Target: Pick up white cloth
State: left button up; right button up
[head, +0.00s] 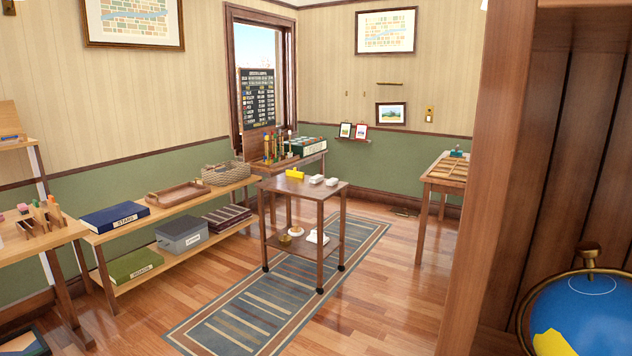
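A small wooden cart on wheels (300,205) stands on the striped rug in the middle of the room. On its lower shelf lies a white, flat-looking item (317,238) that may be the white cloth; it is too small to be sure. A round white item (296,231) and a small tan item (285,240) are beside it. On the cart's top are two white blocky items (316,179) and a yellow item (294,173). Neither of my grippers is in view.
A brown wooden panel (485,180) and a blue globe (585,315) fill the right foreground. A low shelf with books, boxes and baskets (165,217) runs along the left wall. A table (442,182) stands at right. The rug (240,315) and floor before the cart are clear.

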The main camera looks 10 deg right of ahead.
aim_at(317, 178)
jog(key=i+j+u, duration=0.1)
jog(key=i+j, duration=1.15)
jog(key=i+l+z, duration=0.15)
jog(key=i+z, duration=0.15)
jog(key=i, duration=0.45)
jog(key=i+z, duration=0.3)
jog(key=i, duration=0.5)
jog(key=i+j+z, duration=0.25)
jog(key=i, duration=0.5)
